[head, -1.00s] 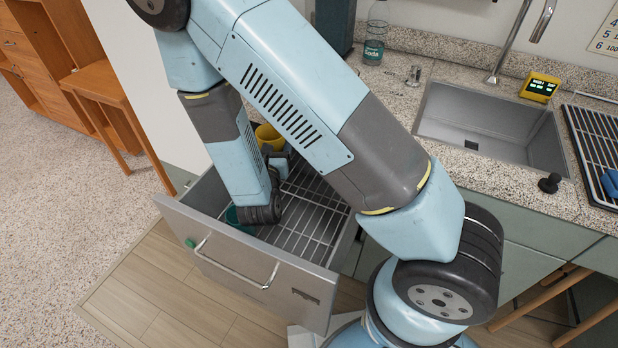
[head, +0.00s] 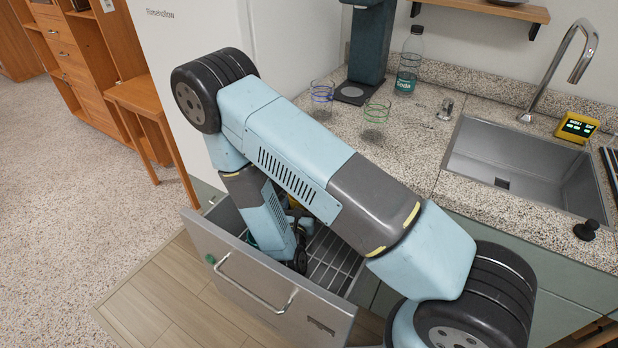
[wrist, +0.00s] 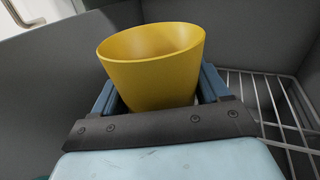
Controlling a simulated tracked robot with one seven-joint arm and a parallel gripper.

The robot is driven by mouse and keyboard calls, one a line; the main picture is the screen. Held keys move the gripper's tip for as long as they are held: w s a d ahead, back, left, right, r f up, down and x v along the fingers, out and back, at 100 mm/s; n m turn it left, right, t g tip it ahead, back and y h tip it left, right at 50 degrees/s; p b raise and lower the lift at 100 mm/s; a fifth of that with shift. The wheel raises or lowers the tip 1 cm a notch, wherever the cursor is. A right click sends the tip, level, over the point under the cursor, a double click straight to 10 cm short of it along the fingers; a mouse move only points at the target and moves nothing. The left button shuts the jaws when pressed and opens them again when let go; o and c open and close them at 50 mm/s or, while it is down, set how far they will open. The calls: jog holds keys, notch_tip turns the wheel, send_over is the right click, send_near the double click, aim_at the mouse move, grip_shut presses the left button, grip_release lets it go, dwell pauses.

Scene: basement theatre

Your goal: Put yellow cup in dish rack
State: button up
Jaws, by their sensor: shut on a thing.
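My gripper (wrist: 160,98) is shut on the yellow cup (wrist: 152,72), with one finger on each side of it. The cup's mouth faces up and away in the wrist view, and it looks empty. In the head view only a sliver of the cup (head: 293,203) shows behind my arm. The dish rack is a wire grid (head: 329,262) inside the pulled-out drawer; its bars also show in the wrist view (wrist: 270,101), right of the cup. The cup is inside the drawer walls. Whether its base touches the wires is hidden.
The drawer front (head: 262,285) with its bar handle stands open over the wood floor. Two clear glasses (head: 322,100) (head: 375,122) and a bottle (head: 409,62) stand on the counter (head: 410,140). The sink (head: 520,165) is at right.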

jog(key=w+d+f, duration=0.2)
jog(key=w, duration=1)
jog(key=shift+w+d, duration=0.25)
jog(key=shift+w, duration=0.15)
jog(key=shift+f, duration=0.55)
jog(key=o, duration=1.1)
jog(key=shift+c, duration=0.2)
jog(key=s, duration=0.4)
jog(key=s+a, duration=0.1)
jog(key=s, duration=0.3)
jog(key=s+a+r, duration=0.1)
jog(key=s, duration=0.3)
jog(key=shift+a+r, duration=0.1)
jog(key=shift+a, duration=0.05)
